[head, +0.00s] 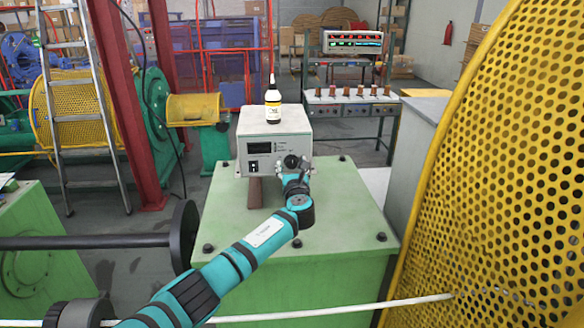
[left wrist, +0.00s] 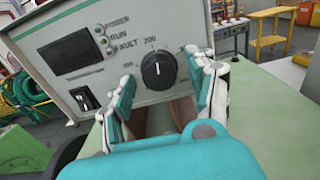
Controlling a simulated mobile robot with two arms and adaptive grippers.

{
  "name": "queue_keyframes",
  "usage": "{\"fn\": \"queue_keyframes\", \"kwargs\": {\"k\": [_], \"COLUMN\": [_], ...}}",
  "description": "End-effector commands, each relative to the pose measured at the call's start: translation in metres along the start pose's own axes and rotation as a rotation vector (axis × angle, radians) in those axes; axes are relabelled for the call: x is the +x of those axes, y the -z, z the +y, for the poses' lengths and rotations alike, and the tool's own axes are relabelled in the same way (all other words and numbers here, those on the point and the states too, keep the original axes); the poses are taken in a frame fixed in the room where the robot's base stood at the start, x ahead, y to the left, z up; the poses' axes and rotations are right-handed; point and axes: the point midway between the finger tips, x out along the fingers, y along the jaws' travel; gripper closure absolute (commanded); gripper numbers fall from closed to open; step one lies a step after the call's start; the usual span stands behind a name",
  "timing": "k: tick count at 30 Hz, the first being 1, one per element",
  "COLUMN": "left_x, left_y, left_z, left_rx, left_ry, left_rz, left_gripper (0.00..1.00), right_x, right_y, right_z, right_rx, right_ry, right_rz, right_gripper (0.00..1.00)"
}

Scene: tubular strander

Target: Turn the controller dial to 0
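The controller (head: 262,148) is a light grey box on the green machine top (head: 340,225). The labels POWER, RUN and FAULT stand beside small lamps, and a dark display (left wrist: 75,52) is at left. My left gripper (left wrist: 160,78) is open, its teal fingers on either side of the dial and apart from it. In the head view it (head: 293,168) partly covers the dial. My right gripper is not in view.
A black rocker switch (left wrist: 84,99) sits below the display. A large yellow perforated guard (head: 500,170) rises at right. A white cable (head: 330,310) crosses the front.

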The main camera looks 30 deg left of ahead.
Motion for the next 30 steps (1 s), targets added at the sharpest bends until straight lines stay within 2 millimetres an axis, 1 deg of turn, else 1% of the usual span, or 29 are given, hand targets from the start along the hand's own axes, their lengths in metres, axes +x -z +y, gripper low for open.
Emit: {"fn": "queue_keyframes", "kwargs": {"k": [1, 2, 12, 17, 22, 26, 30], "left_x": [0.0, 0.0, 0.0, 0.0, 0.0, 0.0, 0.0], "left_y": [0.0, 0.0, 0.0, 0.001, 0.002, 0.003, 0.003], "left_z": [0.0, 0.0, 0.0, 0.0, 0.0, -0.001, -0.001], "left_rx": [0.0, 0.0, 0.0, -0.008, -0.053, -0.122, -0.23], "left_ry": [0.0, 0.0, 0.0, 0.0, 0.0, 0.0, -0.001], "left_rz": [0.0, 0.0, 0.0, 0.0, 0.0, -0.001, -0.001], "left_gripper": [0.5, 0.54, 0.97, 0.97, 0.97, 0.97, 0.97], "right_x": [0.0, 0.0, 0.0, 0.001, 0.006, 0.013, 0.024], "right_y": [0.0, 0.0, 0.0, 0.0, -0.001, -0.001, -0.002], "right_z": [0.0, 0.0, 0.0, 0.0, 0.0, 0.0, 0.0], "right_rx": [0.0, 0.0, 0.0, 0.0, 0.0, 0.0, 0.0], "right_ry": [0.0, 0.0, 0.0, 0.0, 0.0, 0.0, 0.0], "right_rz": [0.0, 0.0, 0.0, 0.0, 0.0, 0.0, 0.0], "right_gripper": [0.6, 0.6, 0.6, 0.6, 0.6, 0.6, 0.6]}}
